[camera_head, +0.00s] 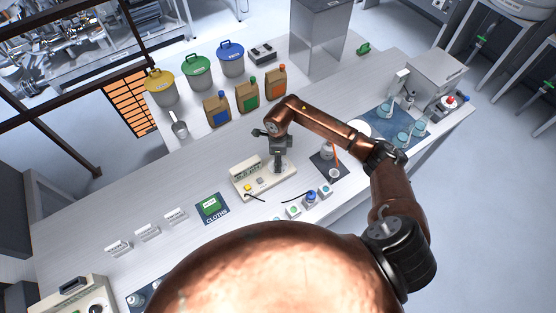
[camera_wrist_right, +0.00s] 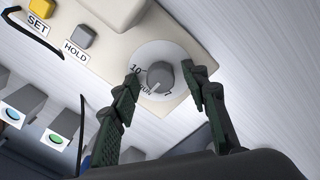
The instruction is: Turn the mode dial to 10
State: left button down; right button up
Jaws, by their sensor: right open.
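The mode dial is a grey knob (camera_wrist_right: 160,75) on a white round scale in the right wrist view. A "10" is printed at the left of the scale, and other marks lie along its lower edge. My right gripper (camera_wrist_right: 165,80) is open, with one dark finger on each side of the knob. The fingers look apart from the knob; whether either one touches it is unclear. In the head view the cream device (camera_head: 262,180) stands on the bench, and my right gripper (camera_head: 279,165) is over its right end, hiding the dial. My left gripper is not in view.
On the device are a yellow SET button (camera_wrist_right: 41,9) and a grey HOLD button (camera_wrist_right: 78,37).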

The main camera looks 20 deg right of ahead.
jog(key=c, duration=0.8)
grip_shut()
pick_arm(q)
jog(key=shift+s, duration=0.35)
